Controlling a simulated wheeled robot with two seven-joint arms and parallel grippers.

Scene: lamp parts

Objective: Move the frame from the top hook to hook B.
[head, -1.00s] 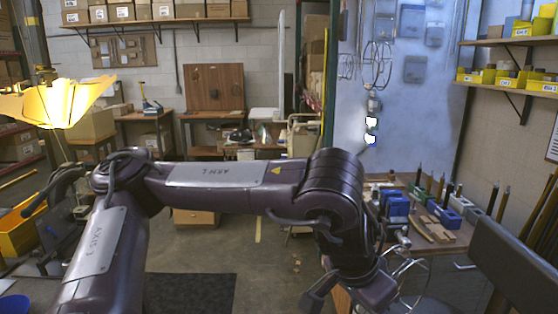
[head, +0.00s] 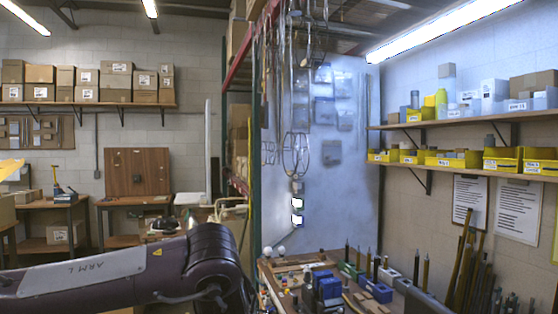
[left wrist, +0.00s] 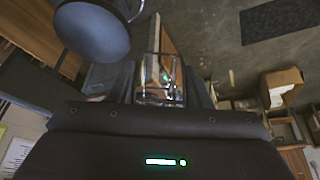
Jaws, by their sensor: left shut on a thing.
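In the left wrist view my left gripper (left wrist: 163,88) is shut on a thin wire frame (left wrist: 158,93), whose wires show between and in front of the fingers. In the head view only my left arm's links show at the lower left; its gripper is below the picture. Oval wire frames (head: 296,153) hang at the rack's end in front of the blue-grey panel (head: 340,190). The hooks are too small to tell apart, and I cannot read a B label. My right gripper is in neither view.
A workbench (head: 290,262) with blue blocks (head: 328,288) and upright tools stands at the lower right. Yellow bins (head: 452,160) fill the right wall shelf. A green post (head: 257,180) stands left of the panel. A round blue-grey disc (left wrist: 92,30) is close to my left wrist.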

